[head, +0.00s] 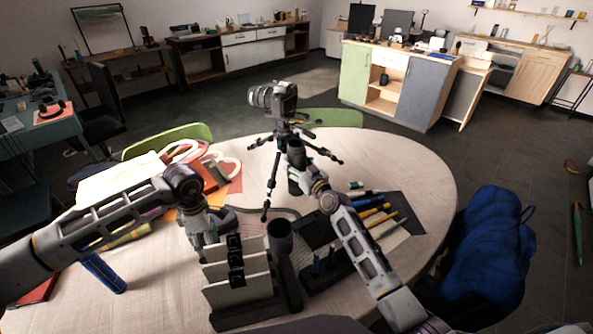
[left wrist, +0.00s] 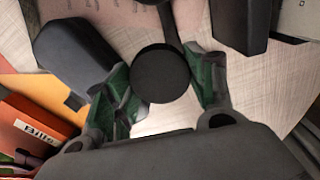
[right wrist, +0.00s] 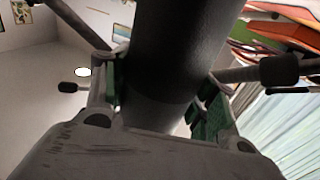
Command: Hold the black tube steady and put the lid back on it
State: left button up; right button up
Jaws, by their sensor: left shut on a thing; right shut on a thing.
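The black tube (right wrist: 180,50) fills the upper middle of the right wrist view, between the green-padded fingers of my right gripper (right wrist: 160,105), which is shut on it. In the head view the tube (head: 295,182) is a dark cylinder beside my right gripper (head: 303,165), in front of the tripod. The lid (left wrist: 161,73) is a round black disc in the left wrist view, held between the fingers of my left gripper (left wrist: 160,88). In the head view my left gripper (head: 208,226) is left of the tube and apart from it. The lid cannot be made out there.
A camera on a tripod (head: 277,128) stands behind the tube on the round table (head: 415,165). Papers and an orange folder lie at left, pens at right.

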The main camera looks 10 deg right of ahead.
aim_at(301, 151)
jog(key=shift+r, duration=0.1)
